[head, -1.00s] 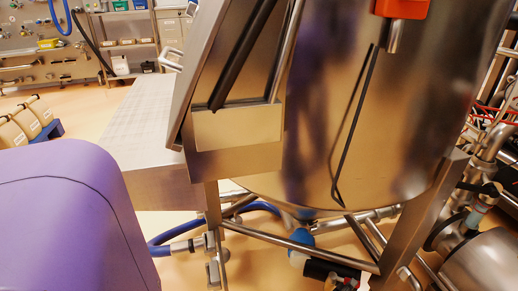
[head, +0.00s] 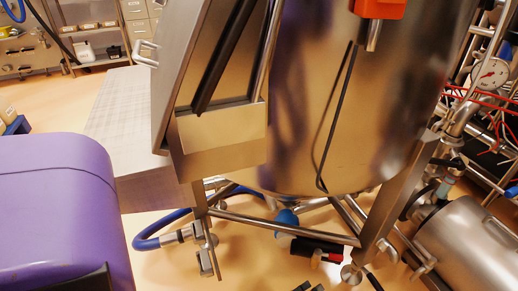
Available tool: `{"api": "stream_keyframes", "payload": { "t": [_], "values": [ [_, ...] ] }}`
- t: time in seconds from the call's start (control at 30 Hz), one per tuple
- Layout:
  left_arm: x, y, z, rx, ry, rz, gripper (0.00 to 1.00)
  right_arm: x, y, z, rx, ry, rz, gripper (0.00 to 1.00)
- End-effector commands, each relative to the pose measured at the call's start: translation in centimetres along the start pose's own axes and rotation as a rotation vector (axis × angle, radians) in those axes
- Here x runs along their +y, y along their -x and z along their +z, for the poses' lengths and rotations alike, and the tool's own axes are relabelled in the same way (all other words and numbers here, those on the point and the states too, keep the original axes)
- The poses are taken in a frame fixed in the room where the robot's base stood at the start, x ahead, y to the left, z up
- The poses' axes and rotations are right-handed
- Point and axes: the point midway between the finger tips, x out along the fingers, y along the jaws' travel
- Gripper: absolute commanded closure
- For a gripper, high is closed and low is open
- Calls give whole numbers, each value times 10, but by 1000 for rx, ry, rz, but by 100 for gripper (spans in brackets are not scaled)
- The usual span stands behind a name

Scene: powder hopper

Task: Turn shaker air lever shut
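The large steel hopper vessel (head: 390,110) stands on a steel frame in the middle of the head view. Low at its left leg, a blue hose (head: 147,243) runs to a metal fitting and a small steel valve (head: 206,262). A thin bar (head: 216,258) hangs steeply down beside the valve; it may be the air lever, but it is too small to be sure. Neither gripper can be made out. Small dark shapes lie at the bottom edge, too cut off to identify.
A sloped steel panel (head: 220,135) and a steel table (head: 125,150) stand left of the vessel. A steel cylinder (head: 465,250), pipes and a gauge (head: 490,73) crowd the right. A black-and-red part (head: 318,249) sits under the vessel. Floor shows at lower left.

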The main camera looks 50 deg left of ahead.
Motion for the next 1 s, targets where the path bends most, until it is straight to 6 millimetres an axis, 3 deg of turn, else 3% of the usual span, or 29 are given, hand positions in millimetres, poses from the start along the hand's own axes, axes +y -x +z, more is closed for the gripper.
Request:
{"api": "stream_keyframes", "payload": {
  "t": [0.2,0.5,1.0],
  "values": [
    [-5,39,22,-87,-271,-123,63,0,7,-5,6,0,1,100],
    [-9,98,40,-204,-535,-243,63,1,15,-10,13,0,2,100],
    [-3,200,50,-385,-831,-393,63,1,28,-19,25,1,3,100]
  ]
}}
